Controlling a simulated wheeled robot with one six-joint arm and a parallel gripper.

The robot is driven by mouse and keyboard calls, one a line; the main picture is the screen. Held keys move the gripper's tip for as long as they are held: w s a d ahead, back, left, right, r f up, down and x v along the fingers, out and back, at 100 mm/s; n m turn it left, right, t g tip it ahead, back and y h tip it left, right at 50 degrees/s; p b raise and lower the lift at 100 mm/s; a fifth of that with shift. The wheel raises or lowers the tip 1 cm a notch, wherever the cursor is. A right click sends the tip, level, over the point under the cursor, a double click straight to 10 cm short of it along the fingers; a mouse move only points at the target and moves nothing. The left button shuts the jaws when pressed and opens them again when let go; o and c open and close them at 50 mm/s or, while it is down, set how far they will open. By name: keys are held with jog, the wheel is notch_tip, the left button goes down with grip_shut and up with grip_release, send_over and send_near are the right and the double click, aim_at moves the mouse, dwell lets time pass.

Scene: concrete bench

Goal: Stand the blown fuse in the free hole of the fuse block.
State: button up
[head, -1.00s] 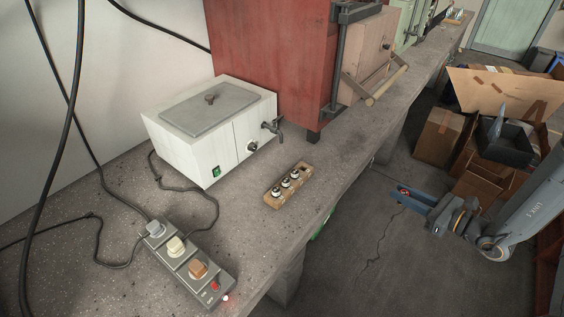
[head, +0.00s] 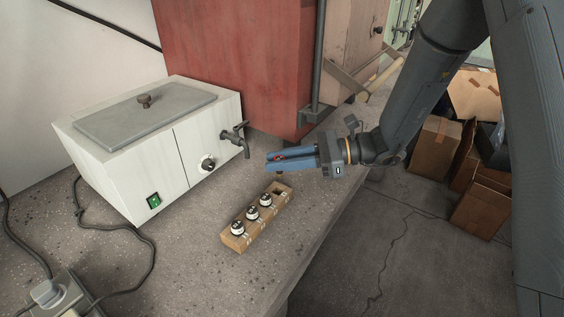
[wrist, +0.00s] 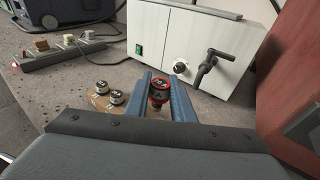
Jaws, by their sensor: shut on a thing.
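The wooden fuse block (head: 238,240) lies on the bench. Three white-and-black fuses (head: 252,213) stand upright in its nearer holes; the hole at its far end (head: 281,191) is dark and free. My gripper (head: 271,161) is shut on the blown fuse (head: 280,157), whose red-rimmed top shows between the blue fingers. In the wrist view my gripper (wrist: 160,80) holds the blown fuse (wrist: 160,86) by its sides, roughly upright. It hangs above the block's far end, apparently clear of it. The fingers hide part of the block (wrist: 97,104) there.
A white water bath (head: 135,145) with a tap (head: 236,136) stands behind and left of the block. A red cabinet (head: 230,60) stands at the back. A power strip (head: 55,295) and cables lie at the left. The bench's front edge drops to the floor at right.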

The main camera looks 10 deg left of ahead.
aim_at(278, 186)
jog(key=shift+a, duration=0.5)
jog(key=shift+d+f+b, duration=0.2)
jog(key=shift+f+b, duration=2)
jog(key=shift+f, duration=0.3)
jog(key=shift+p, duration=0.55)
jog(key=shift+f+b, duration=0.55)
jog(key=shift+f, duration=1.1)
dwell(0.4)
jog(key=o, duration=1.1)
jog(key=shift+c, duration=0.2)
